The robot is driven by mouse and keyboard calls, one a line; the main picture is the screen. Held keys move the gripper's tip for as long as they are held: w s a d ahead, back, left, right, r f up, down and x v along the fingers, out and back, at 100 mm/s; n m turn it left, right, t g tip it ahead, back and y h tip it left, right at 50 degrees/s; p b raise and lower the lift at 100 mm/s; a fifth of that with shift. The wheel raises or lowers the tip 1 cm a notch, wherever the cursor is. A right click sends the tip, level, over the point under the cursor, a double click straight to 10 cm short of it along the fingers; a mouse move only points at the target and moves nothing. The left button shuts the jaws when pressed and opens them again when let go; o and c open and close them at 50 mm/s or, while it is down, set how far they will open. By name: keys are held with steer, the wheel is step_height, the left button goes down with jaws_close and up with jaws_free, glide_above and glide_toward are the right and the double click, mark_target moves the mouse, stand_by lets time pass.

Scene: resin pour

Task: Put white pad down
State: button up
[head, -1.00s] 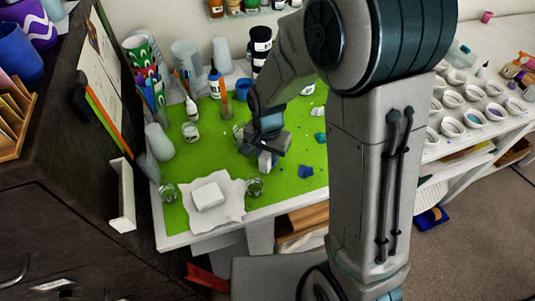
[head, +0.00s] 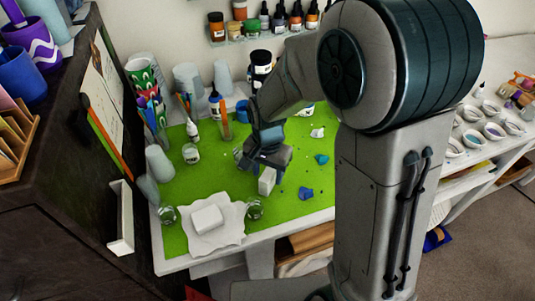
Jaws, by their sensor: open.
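A small white pad-like block (head: 267,181) stands on the green mat at the fingertips of my gripper (head: 266,163). My gripper is open and points down over the mat; its fingers are dark and partly hide the block's top. I cannot tell whether a finger still touches the block. A second, larger white block (head: 207,219) lies flat on a crumpled white sheet (head: 228,238) at the mat's front left, apart from my gripper.
Clear glass jars (head: 255,208) (head: 168,215) flank the sheet. A blue lump (head: 306,193) lies right of my gripper. Cups, bottles and a blue cup (head: 243,110) crowd the mat's back. The green mat (head: 205,175) is bare left of my gripper.

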mark_target(268, 174)
step_height(268, 174, up, 9)
steer(key=s+d+r+n+t, duration=0.1)
steer(key=s+d+r+n, duration=0.1)
steer(key=s+d, duration=0.4)
steer(key=s+d+r+n+t, duration=0.2)
steer(key=s+d+n, duration=0.2)
steer(key=s+d, duration=0.2)
steer(key=shift+s+r, duration=0.3)
steer(key=shift+s, duration=0.05)
stand_by(1.0)
